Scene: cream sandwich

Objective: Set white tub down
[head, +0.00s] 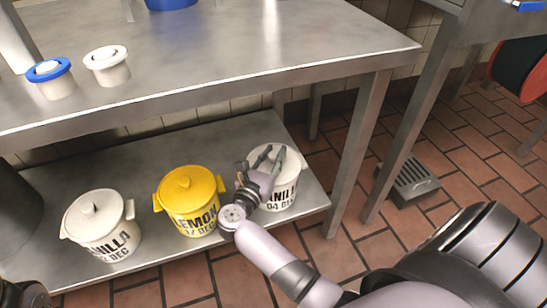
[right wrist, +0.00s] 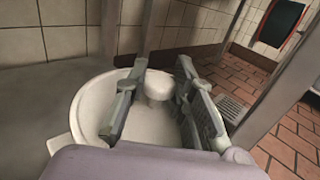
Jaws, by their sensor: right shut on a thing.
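A white tub with black lettering (head: 284,196) is upright at the right end of the lower steel shelf (head: 160,253). I cannot tell whether its base touches the shelf. My right gripper (head: 270,153) is over the tub and hides part of its lid and left side. In the right wrist view the gripper's fingers (right wrist: 158,92) stand on either side of the lid's round knob (right wrist: 158,80), shut on the tub. Another white tub marked vanilla (head: 100,226) stands at the shelf's left.
A yellow lemon tub (head: 188,195) stands just left of my right gripper. The steel tabletop (head: 230,50) is above the shelf and holds two small white pots, one blue-lidded (head: 50,78). A table leg (head: 356,150) rises close to the white tub's right.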

